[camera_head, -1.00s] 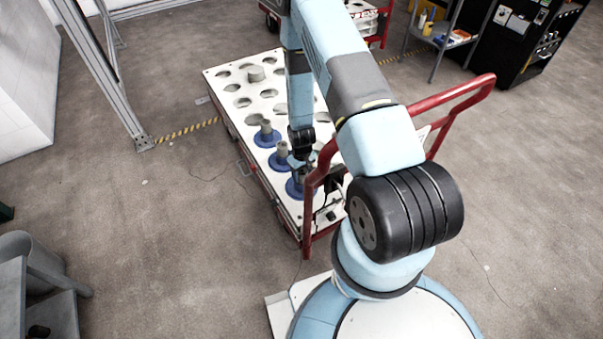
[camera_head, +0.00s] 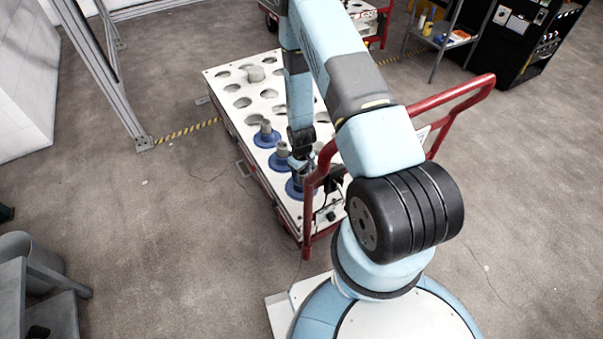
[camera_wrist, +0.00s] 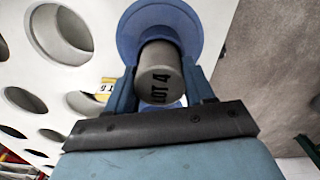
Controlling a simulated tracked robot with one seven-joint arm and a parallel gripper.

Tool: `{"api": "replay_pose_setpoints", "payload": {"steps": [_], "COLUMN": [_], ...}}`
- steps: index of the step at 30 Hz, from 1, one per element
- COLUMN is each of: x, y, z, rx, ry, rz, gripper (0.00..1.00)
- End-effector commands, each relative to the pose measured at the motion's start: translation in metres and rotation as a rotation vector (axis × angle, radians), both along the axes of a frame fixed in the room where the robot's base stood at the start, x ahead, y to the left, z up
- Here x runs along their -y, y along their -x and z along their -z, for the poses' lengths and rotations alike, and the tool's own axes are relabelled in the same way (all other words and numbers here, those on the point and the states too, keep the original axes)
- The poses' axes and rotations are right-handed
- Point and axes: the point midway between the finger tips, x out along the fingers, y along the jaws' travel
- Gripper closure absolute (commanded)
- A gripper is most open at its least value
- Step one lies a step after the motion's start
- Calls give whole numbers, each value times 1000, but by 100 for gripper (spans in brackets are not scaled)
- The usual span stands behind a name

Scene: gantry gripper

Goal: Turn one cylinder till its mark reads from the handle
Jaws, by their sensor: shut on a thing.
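A grey cylinder (camera_wrist: 160,80) stands on a blue round flange (camera_wrist: 195,25) in the wrist view. Its mark, "LOT 4", shows on the end towards the camera and runs sideways, along the picture's vertical. My gripper (camera_wrist: 161,88) is shut on this cylinder, one finger on each side. In the head view my gripper (camera_head: 301,166) is low over the near part of the cart's white top (camera_head: 222,105), close to the red handle (camera_head: 455,93). The held cylinder is mostly hidden there by my arm.
Two other grey cylinders (camera_head: 266,127) (camera_head: 282,149) stand on blue flanges beside the gripper. The top has several open holes. A metal frame (camera_head: 105,75) stands left; floor between is clear.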

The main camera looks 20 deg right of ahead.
Motion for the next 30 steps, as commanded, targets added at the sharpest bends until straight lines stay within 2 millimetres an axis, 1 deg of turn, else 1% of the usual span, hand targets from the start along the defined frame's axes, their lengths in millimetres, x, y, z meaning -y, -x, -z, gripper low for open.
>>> {"api": "replay_pose_setpoints", "payload": {"steps": [3, 12, 18, 20, 28, 30], "x": [0, 0, 1, 0, 0, 0], "y": [0, 0, 0, 0, 0, 0], "z": [0, 0, 0, 0, 0, 0], "rx": [0, 0, 0, 0, 0, 0], "ry": [1, 1, 1, 1, 0, 1], "rz": [-77, -106, -296, -333, -351, -391], "gripper": [97, 97, 97, 97, 97, 97]}}
